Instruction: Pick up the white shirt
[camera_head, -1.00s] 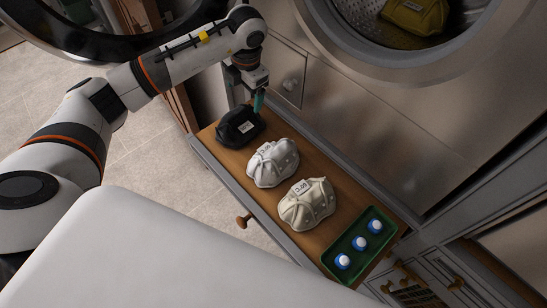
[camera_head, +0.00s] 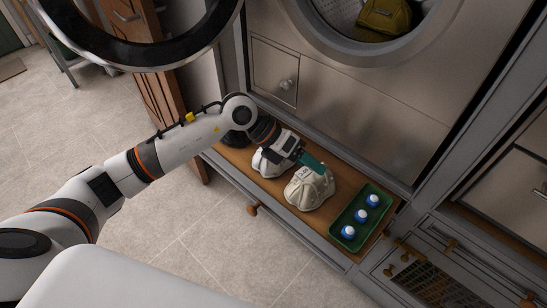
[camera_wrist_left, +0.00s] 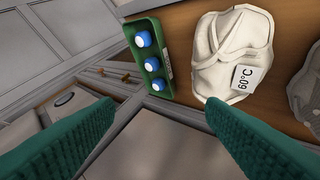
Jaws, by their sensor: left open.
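The white shirt (camera_head: 309,190) is a folded, off-white bundle on the wooden drawer board, next to the green tray. It shows in the left wrist view (camera_wrist_left: 228,50) with a "60°C" tag, upper right of the fingers. My left gripper (camera_head: 316,166) is above its far side in the head view, with teal fingers hiding part of it. In the left wrist view the fingers (camera_wrist_left: 162,108) are wide apart with nothing between them. My right gripper is in neither view.
A dark bundle (camera_head: 235,139) is mostly hidden by my arm. The green tray (camera_head: 349,212) holds blue-and-white capped items. The washing machine's round opening, holding a yellow bundle (camera_head: 386,17), is behind.

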